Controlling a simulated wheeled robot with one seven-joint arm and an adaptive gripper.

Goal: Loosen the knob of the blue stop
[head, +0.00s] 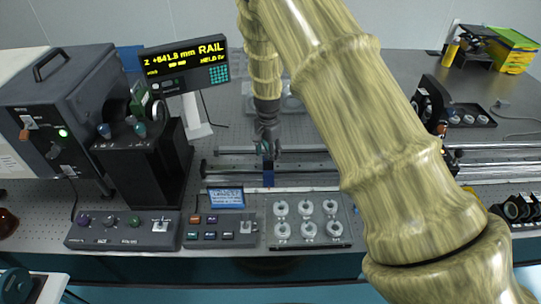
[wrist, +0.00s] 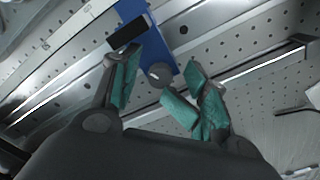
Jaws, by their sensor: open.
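The blue stop (head: 268,179) sits at the rail in the middle of the table in the head view. In the wrist view the blue stop (wrist: 150,42) is a blue plate with a black block across it. Its small grey round knob (wrist: 160,74) shows near the plate's lower end. My gripper (head: 266,148) is just above the stop in the head view. In the wrist view my gripper (wrist: 160,68) is open, with teal pads either side of the knob. I see no clear contact between pads and knob.
A tray of several pale ring-shaped parts (head: 307,221) lies in front of the rail (head: 345,165). Control boxes (head: 122,230) and a black upright unit (head: 145,160) stand to the left. A lit rail display (head: 186,66) is behind. Black mounts stand at the right.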

